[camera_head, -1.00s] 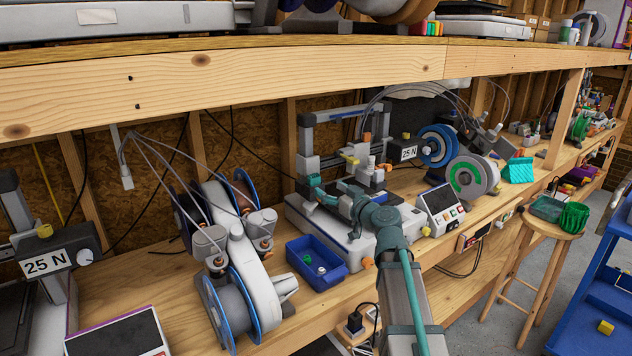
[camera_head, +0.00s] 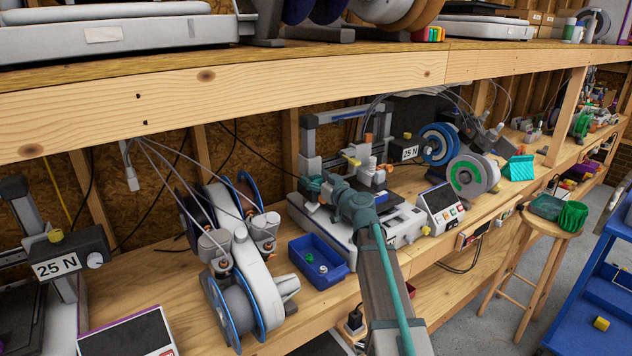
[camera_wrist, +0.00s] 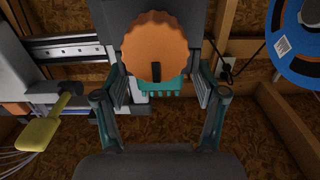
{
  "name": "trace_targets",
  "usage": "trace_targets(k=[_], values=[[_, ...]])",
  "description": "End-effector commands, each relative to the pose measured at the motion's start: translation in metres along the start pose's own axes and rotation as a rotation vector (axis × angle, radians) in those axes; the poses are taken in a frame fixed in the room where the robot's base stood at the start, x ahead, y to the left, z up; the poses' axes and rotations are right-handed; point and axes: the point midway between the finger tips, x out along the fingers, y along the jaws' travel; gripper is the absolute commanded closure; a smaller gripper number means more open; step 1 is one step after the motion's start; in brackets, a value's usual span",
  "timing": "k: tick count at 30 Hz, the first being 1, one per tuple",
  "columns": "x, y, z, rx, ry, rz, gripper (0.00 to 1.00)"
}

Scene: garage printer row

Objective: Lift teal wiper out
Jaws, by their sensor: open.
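A teal comb-like piece, which looks like the teal wiper (camera_wrist: 164,87), shows in the wrist view just below an orange scalloped knob (camera_wrist: 158,48). Its short teeth point down in the picture. My gripper (camera_wrist: 160,79) is open, with one finger on each side of the wiper and gaps showing between. I cannot tell how deep the fingers reach beside it. In the head view my gripper (camera_head: 312,186) is at the left side of the printer (camera_head: 402,232), and my arm hides the wiper there.
In the wrist view a yellow lever (camera_wrist: 44,132) is at left and a blue spool (camera_wrist: 297,40) at upper right. In the head view a blue bin (camera_head: 318,262) with small parts stands in front of the printer. A wooden shelf beam (camera_head: 220,90) runs above.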

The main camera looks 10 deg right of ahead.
Motion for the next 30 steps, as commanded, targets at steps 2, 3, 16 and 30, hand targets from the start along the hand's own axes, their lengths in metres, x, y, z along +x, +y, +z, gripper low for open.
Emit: trace_targets(k=[2, 3, 16, 30], values=[[-0.001, 0.0, 0.001, 0.0, 0.0, 0.0, 0.29], [-0.001, 0.0, 0.001, 0.0, 0.0, 0.0, 0.34], [-0.001, 0.0, 0.0, 0.0, 0.0, 0.0, 0.9], [0.0, 0.0, -0.015, -0.002, 0.001, 0.0, 0.9]])
